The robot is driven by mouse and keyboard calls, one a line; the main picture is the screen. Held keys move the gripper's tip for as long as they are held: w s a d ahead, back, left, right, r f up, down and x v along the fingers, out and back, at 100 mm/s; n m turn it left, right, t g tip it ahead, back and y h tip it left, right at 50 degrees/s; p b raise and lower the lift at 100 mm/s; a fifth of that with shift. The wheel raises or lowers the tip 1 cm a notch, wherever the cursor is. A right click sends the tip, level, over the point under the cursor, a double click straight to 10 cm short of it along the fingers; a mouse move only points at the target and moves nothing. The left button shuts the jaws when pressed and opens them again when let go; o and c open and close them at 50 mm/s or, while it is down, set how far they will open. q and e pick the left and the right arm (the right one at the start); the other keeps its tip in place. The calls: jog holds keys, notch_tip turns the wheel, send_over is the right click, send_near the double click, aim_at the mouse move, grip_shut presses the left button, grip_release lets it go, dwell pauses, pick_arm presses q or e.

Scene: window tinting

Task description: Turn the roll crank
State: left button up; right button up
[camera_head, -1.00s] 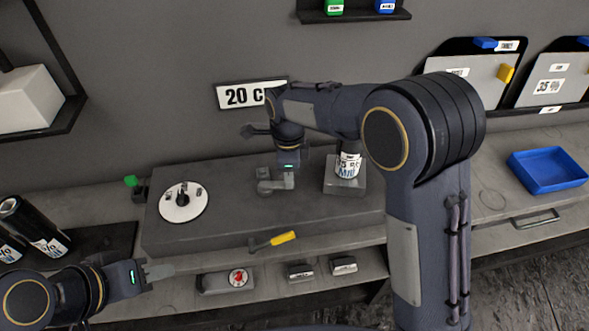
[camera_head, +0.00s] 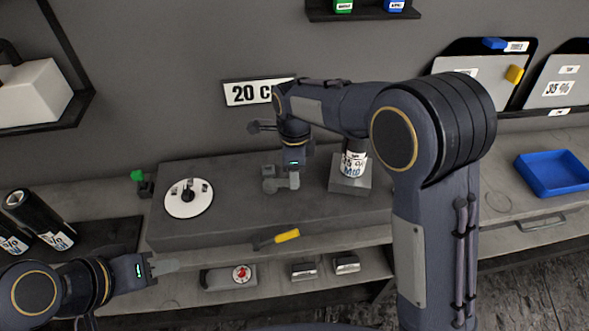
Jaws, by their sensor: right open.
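A crank with a yellow handle (camera_head: 287,236) sits on the front face of the long grey bench block (camera_head: 230,222), its dark arm reaching left. A roll labelled 35 % MID (camera_head: 354,165) stands upright in a grey holder (camera_head: 349,187) on the block. My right gripper (camera_head: 282,184) is open and points down over the block, behind the crank and left of the roll; it is apart from the handle. My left gripper (camera_head: 166,265) is low at the left, pointing right, with its fingers seen edge-on and their gap unclear.
A white disc with small posts (camera_head: 189,199) and a green knob (camera_head: 138,175) are at the block's left. A shelf below holds a red-dial device (camera_head: 240,275) and small boxes (camera_head: 346,264). A blue tray (camera_head: 551,172) is at right.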

notch_tip(320, 180, up, 8)
jog(key=shift+f, duration=0.2)
dwell(0.9)
